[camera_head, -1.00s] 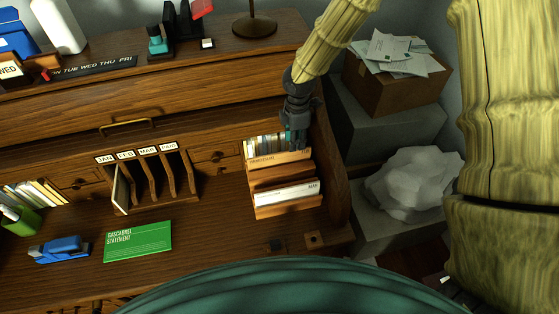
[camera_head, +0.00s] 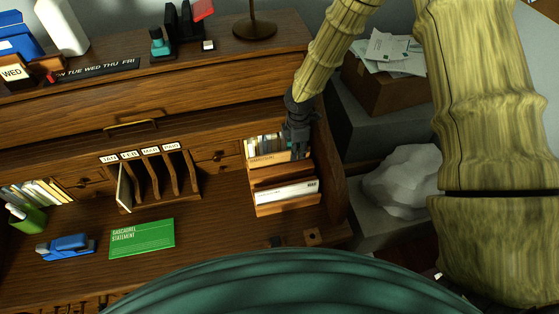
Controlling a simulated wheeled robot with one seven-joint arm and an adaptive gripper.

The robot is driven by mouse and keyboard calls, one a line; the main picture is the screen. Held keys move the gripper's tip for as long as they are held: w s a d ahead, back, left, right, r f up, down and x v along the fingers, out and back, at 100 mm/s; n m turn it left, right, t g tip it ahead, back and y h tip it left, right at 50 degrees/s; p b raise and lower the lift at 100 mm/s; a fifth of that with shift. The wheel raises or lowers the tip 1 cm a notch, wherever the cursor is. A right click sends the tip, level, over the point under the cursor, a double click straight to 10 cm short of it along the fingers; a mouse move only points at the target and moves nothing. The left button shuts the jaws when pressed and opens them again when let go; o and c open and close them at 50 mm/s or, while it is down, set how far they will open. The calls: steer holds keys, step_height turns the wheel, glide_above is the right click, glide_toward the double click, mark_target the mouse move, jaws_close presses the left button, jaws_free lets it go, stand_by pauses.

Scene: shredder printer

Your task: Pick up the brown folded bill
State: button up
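I cannot clearly make out a brown folded bill. A wooden tiered organizer (camera_head: 290,209) stands at the right of the desk. Its top slot holds several upright cards or papers (camera_head: 262,147), behind a brown front with small lettering. A white paper (camera_head: 285,192) sits in its lower slot. My gripper (camera_head: 299,152) points down at the right end of the top slot, close to the papers. Its dark teal fingers are small and overlap the slot, so I cannot tell how far apart they are or whether they touch or hold anything.
A slotted sorter (camera_head: 157,187) with month labels stands left of the organizer. A green statement (camera_head: 142,239) and a blue stapler (camera_head: 66,247) lie on the desk. The drawer front and shelf rise behind my gripper. A box of papers (camera_head: 385,85) stands right.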

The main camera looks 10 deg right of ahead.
jaws_close()
step_height(320, 180, up, 8)
steer(key=p, duration=0.5)
steer(key=shift+f+p, duration=0.2)
steer(key=shift+p, duration=0.1)
step_height(320, 180, up, 9)
steer(key=shift+r, duration=0.2)
stand_by(0.3)
steer(key=shift+f, duration=0.1)
